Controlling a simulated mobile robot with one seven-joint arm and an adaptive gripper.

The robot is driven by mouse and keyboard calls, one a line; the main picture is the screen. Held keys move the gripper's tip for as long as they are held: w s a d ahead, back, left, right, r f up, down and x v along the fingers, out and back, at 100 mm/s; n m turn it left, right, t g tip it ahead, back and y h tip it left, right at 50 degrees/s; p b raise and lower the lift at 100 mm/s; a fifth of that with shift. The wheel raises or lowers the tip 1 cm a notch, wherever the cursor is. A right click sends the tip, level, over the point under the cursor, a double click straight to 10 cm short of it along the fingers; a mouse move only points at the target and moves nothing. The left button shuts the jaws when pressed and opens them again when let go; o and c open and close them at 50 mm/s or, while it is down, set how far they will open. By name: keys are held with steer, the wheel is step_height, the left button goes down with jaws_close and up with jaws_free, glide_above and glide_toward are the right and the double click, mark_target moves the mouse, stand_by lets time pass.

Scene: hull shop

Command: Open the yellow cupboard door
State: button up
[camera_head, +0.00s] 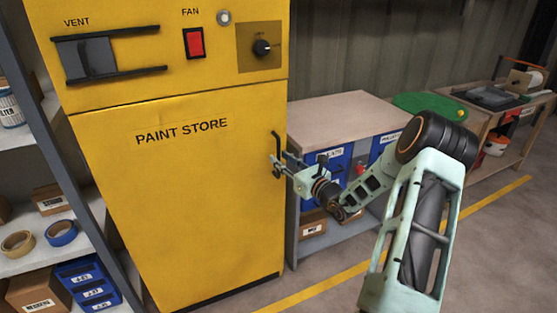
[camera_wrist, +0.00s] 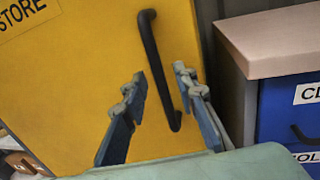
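The yellow cupboard door (camera_head: 180,200) is marked PAINT STORE and looks shut. Its black bar handle (camera_head: 275,146) is upright near the door's right edge. In the wrist view the handle (camera_wrist: 160,68) runs slightly tilted over the yellow door (camera_wrist: 90,80). My gripper (camera_head: 279,163) is at the handle's lower part in the head view. In the wrist view my gripper (camera_wrist: 160,82) is open, with one finger on each side of the handle's lower half. There is a visible gap on both sides. I cannot tell how deep the handle sits between the fingers.
Above the door are a red fan switch (camera_head: 194,43), a black knob (camera_head: 262,47) and a vent slider (camera_head: 100,58). A wooden-topped bench (camera_head: 345,108) with blue bins stands close on the right. Grey shelving (camera_head: 40,150) is on the left. Floor in front is open.

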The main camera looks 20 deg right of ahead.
steer(key=shift+x, duration=1)
steer(key=shift+c, duration=0.2)
jaws_close()
